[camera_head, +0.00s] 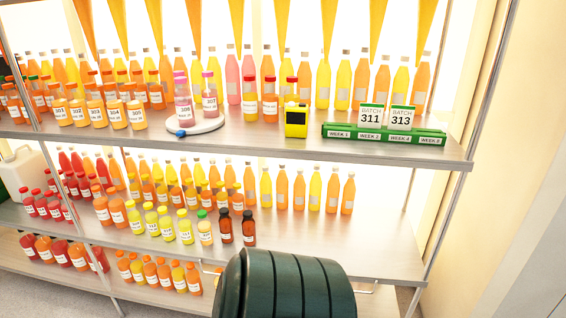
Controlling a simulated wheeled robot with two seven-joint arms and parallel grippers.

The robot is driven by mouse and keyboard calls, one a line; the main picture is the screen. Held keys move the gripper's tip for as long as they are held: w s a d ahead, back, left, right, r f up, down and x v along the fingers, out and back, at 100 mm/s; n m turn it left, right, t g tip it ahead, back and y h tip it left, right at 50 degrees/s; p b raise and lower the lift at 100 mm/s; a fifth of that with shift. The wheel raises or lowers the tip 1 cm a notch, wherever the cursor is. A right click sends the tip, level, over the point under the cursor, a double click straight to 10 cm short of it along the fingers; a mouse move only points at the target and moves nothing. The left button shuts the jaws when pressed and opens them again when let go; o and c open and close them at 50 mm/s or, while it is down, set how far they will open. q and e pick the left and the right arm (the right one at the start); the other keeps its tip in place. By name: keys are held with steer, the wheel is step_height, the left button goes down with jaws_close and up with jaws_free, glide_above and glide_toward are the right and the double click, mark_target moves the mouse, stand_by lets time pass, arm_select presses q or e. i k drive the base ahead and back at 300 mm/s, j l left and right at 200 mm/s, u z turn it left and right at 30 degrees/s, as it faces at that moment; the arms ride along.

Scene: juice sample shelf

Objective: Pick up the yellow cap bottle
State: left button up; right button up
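Several small yellow bottles with yellowish caps and white labels stand upright in the front row of the middle shelf (320,240), left of centre. One yellow cap bottle (185,229) is at the right end of these, beside a pale bottle with a green cap (205,230). Other yellow bottles (151,220) stand to its left. I cannot tell which single one the task names. Neither my left nor my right gripper shows in this view.
Two dark brown bottles (249,228) stand right of the green-capped one. Taller bottles fill the row behind. The top shelf (230,137) overhangs. The middle shelf's right front is clear. A dark ribbed rounded shape covers the bottom centre; I cannot tell what it is.

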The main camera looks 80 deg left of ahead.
mark_target(151, 217)
steer(key=u, duration=3.7)
steer(key=i+j+z, duration=0.35)
steer(key=j, duration=0.2)
steer(key=i+j+z, duration=0.4)
steer(key=j, duration=0.25)
steer(key=i+j+z, duration=0.15)
steer(key=j, duration=0.2)
steer(key=i+j+z, duration=0.2)
steer(key=j, duration=0.15)
steer(key=k, duration=0.1)
